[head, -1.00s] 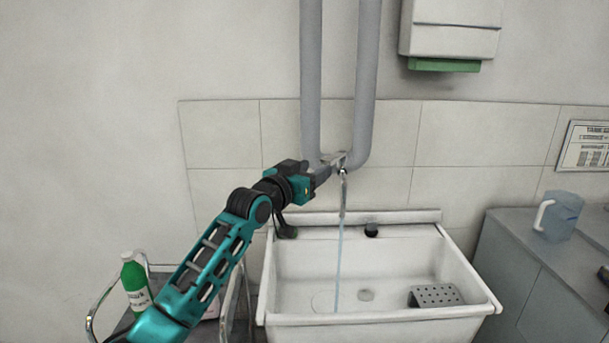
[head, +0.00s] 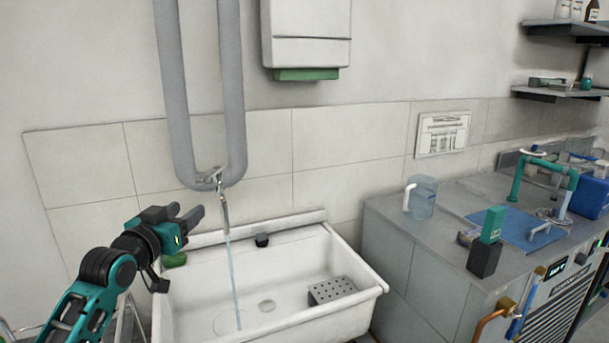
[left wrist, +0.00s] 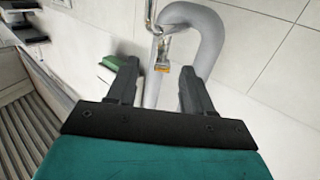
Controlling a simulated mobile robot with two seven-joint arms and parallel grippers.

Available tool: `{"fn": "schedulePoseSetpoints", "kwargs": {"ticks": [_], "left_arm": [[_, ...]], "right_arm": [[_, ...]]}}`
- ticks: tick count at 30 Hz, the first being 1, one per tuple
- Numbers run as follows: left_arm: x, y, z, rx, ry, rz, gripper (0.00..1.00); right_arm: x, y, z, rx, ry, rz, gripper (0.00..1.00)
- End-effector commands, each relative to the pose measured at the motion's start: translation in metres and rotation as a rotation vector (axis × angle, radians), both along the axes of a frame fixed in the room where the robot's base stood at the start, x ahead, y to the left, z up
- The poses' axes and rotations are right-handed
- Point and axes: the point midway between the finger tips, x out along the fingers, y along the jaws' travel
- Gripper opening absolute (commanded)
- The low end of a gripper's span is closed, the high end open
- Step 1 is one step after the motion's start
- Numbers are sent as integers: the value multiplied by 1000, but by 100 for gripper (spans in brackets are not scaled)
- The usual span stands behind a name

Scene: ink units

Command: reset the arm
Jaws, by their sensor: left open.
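My left gripper (head: 186,216) is at the left of the head view, in front of the wall tiles and just left of the running tap (head: 222,190). Its jaws are open and empty, clear of the tap. In the left wrist view the two fingers (left wrist: 155,85) stand apart, with the tap's metal end and the grey pipe (left wrist: 207,40) beyond them. A thin stream of water (head: 233,280) falls from the tap into the white sink (head: 352,300). My right gripper is not in view.
A grey counter (head: 390,235) stands right of the sink, with a clear jug (head: 423,198) and a teal-and-black block (head: 488,245) on it. A white dispenser (head: 306,35) hangs on the wall above. A grated block (head: 331,290) lies in the sink.

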Motion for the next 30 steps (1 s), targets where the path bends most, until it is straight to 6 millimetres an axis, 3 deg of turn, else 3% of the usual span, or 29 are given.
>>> {"fn": "schedulePoseSetpoints", "kwargs": {"ticks": [1, 6, 12, 15, 18, 22, 25, 30], "left_arm": [[-9, -8, -29, 5, 39, -6, 51], [-62, -39, -132, 38, 177, -22, 51], [-151, -74, -233, 69, 335, -45, 51], [-201, -90, -271, 83, 409, -56, 51], [-247, -103, -297, 92, 473, -64, 51], [-289, -114, -315, 102, 529, -72, 51], [-306, -118, -321, 107, 550, -75, 51], [-313, -120, -323, 108, 557, -76, 51]], "right_arm": [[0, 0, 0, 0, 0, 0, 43], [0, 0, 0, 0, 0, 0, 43], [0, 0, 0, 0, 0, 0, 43], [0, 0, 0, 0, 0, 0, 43], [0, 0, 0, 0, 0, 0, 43], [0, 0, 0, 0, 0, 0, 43], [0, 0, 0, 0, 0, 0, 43], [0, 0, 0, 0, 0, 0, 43]]}}
